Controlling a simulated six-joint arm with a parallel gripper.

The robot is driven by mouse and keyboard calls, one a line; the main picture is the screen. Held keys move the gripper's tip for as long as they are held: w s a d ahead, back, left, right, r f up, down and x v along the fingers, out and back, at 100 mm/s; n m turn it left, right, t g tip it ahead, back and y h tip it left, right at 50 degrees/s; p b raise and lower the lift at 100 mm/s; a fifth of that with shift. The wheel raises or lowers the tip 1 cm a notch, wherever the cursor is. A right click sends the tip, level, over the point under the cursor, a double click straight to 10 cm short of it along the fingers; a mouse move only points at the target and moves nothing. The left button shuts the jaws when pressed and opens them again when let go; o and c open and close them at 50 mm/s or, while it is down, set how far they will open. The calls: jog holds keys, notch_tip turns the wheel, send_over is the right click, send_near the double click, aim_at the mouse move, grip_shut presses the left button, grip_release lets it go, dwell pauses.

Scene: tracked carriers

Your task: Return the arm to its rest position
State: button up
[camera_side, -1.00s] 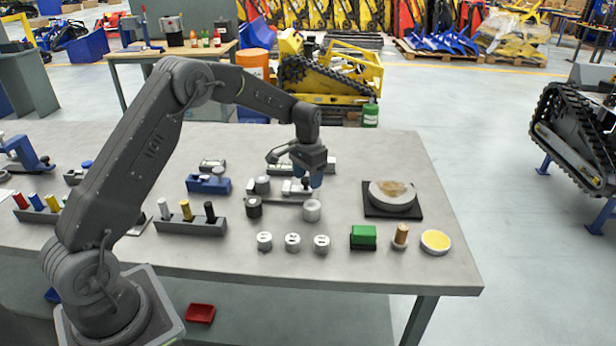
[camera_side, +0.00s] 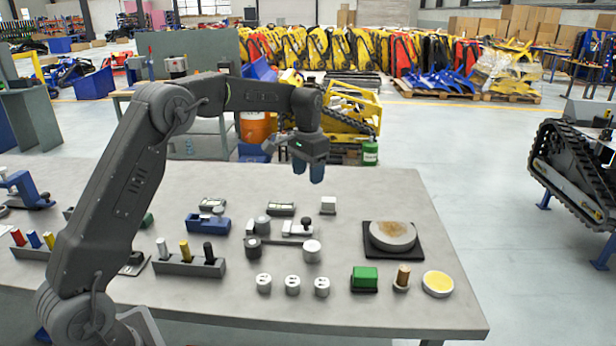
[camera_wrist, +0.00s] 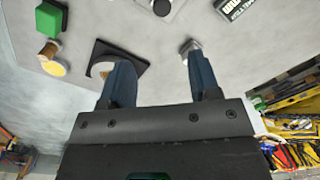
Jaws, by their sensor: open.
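My gripper (camera_side: 308,170) is raised above the back part of the grey workbench (camera_side: 200,310), with its blue fingers pointing down. In the wrist view my gripper (camera_wrist: 163,85) shows its two fingers spread apart with nothing between them. It touches no object on the bench. The fixture plate with several grey cylinders (camera_side: 285,242) lies in front of and below it, apart from it. A small white-topped block (camera_side: 328,205) stands on the bench just below and right of the fingers.
A round grey disc on a black pad (camera_side: 392,237) is at the right. A green block (camera_side: 364,278), a tan peg (camera_side: 402,276) and a yellow-topped disc (camera_side: 437,283) line the front right. Racks of coloured pegs (camera_side: 188,264) stand left. Air around my gripper is clear.

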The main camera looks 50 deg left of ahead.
jog(key=s+d+r+t, duration=0.1)
jog(key=s+d+r, duration=0.4)
jog(key=s, duration=0.2)
jog(key=s+d+r+t, duration=0.2)
jog(key=s+d+r, duration=0.25)
jog(key=s, duration=0.35)
jog(key=s+d+f+t, duration=0.1)
jog(key=s+d+f, duration=0.1)
jog(key=s, duration=0.6)
jog(key=s+d+f+t, duration=0.1)
jog(key=s+d, duration=0.2)
jog(key=s, duration=0.6)
jog(key=shift+f+t, duration=0.3)
jog(key=shift+f, duration=0.1)
